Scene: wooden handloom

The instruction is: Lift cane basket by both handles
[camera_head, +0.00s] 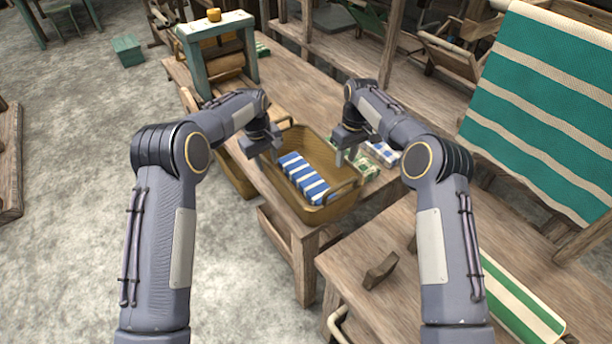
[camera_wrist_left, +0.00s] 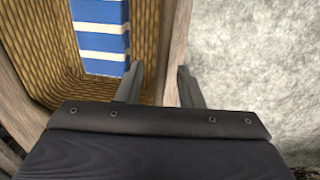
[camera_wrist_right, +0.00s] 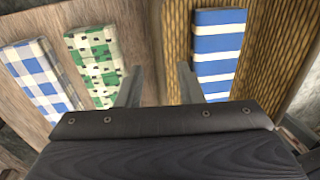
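The tan cane basket (camera_head: 325,214) stands on the wooden table with a blue-and-white striped folded cloth (camera_head: 305,177) inside. Loop handles seem to show at its near end (camera_head: 340,192) and far end. My left gripper (camera_head: 266,162) is open at the basket's left side. In the left wrist view its fingers (camera_wrist_left: 159,84) lie either side of the basket's wall, one toward the inside and one toward the floor. My right gripper (camera_head: 346,158) is open at the right side. In the right wrist view its fingers (camera_wrist_right: 160,84) straddle the wall there. Neither clearly touches the basket.
A green-patterned folded cloth (camera_wrist_right: 96,66) and a blue checked one (camera_wrist_right: 40,75) lie on the table right of the basket. A teal frame (camera_head: 250,50) stands at the table's far left. A striped green cloth (camera_head: 540,100) hangs at right. A lower bench (camera_head: 375,250) is in front.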

